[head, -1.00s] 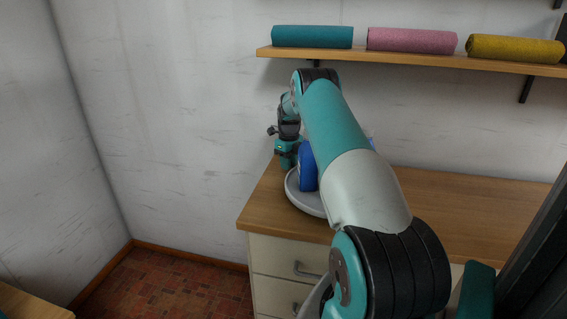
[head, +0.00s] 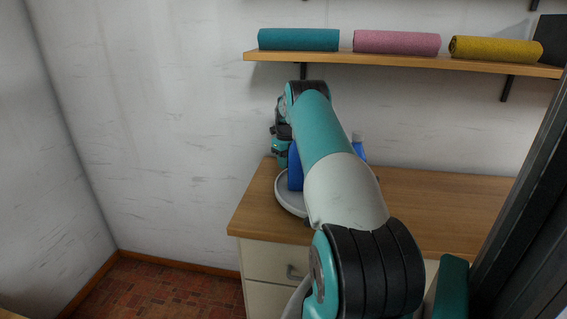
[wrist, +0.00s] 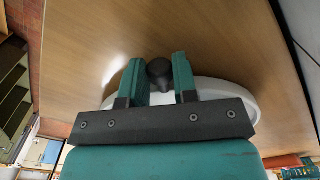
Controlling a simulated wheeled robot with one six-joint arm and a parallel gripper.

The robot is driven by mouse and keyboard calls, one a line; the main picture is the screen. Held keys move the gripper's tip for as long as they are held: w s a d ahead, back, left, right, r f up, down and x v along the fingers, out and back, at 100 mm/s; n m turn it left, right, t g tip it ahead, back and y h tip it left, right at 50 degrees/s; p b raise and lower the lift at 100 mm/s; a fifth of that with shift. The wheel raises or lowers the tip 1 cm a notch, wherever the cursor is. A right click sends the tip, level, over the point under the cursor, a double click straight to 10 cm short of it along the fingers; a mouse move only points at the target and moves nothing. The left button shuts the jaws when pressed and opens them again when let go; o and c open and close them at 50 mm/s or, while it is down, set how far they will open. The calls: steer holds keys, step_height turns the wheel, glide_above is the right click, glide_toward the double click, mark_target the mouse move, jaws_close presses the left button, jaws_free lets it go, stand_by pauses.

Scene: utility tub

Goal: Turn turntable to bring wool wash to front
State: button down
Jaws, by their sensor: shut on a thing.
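The turntable is a pale round disc (head: 289,203) on the wooden counter, largely hidden behind my arm. Its pale rim (wrist: 240,98) also shows behind my gripper in the wrist view. A blue container (head: 295,172) stands on it, left of my arm. Another blue item (head: 360,151) with a greyish top shows past the arm's right side. No labels are readable, so I cannot tell which is the wool wash. My gripper (wrist: 159,76) is shut on a dark rounded knob (wrist: 160,72) at the turntable's edge. In the head view the fingertips are hidden.
The wooden counter (head: 440,205) is clear to the right, with drawers below. A wall shelf (head: 400,62) above holds teal, pink and yellow rolls. A dark upright panel (head: 525,220) stands at the right. A wall is close behind the counter.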

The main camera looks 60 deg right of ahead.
steer(key=shift+s, duration=0.1)
steer(key=c, duration=0.9)
jaws_free()
steer(key=shift+r, duration=0.1)
step_height(320, 180, up, 7)
steer(key=shift+r+b, duration=0.15)
steer(key=shift+b, duration=0.3)
steer(key=shift+c, duration=0.6)
